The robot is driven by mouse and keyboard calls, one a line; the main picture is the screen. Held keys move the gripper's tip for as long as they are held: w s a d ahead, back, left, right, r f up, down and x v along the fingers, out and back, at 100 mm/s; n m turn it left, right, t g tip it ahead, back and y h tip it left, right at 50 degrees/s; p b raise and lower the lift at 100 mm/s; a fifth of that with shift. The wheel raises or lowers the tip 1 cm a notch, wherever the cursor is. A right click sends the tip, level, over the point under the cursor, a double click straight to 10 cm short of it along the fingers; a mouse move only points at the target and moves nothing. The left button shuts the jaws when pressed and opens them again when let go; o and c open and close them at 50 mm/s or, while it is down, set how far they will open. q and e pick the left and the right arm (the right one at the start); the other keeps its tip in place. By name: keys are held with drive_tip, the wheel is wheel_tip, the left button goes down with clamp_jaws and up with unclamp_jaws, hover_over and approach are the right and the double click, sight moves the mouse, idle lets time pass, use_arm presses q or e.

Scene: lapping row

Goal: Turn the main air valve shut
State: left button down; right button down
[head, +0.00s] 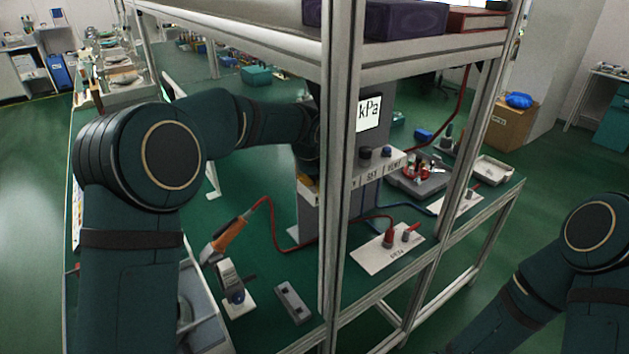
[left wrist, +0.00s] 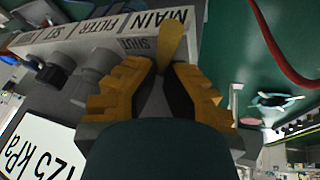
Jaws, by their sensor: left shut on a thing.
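The main air valve's yellow lever (left wrist: 172,42) shows in the left wrist view, beside the MAIN and SHUT labels on the grey valve panel (left wrist: 100,42). My left gripper (left wrist: 165,78) has its orange fingers closed around the lever's near part; the lever sticks out beyond the fingertips. Where it points relative to the SHUT mark is hard to tell. In the head view the panel (head: 385,168) stands on the bench, partly behind a frame post, which also hides most of my left gripper. A white kPa display (head: 369,113) is above the panel. My right gripper is out of view.
The metal rack post (head: 340,150) and shelf beam (head: 430,58) stand close to my left arm. An orange-handled tool (head: 229,236) with a red hose, a grey block (head: 293,301) and a white plate with red fittings (head: 380,252) are on the green bench.

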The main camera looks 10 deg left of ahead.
use_arm(q)
drive_tip(key=shift+d+f+n+y, duration=0.1)
drive_tip(key=shift+f+n+y, duration=0.25)
drive_tip(key=shift+n, duration=0.55)
drive_tip(key=shift+r+b, duration=0.1)
drive_tip(key=shift+b, duration=0.2)
drive_tip(key=c, duration=1)
unclamp_jaws()
drive_tip(key=shift+r, duration=0.15)
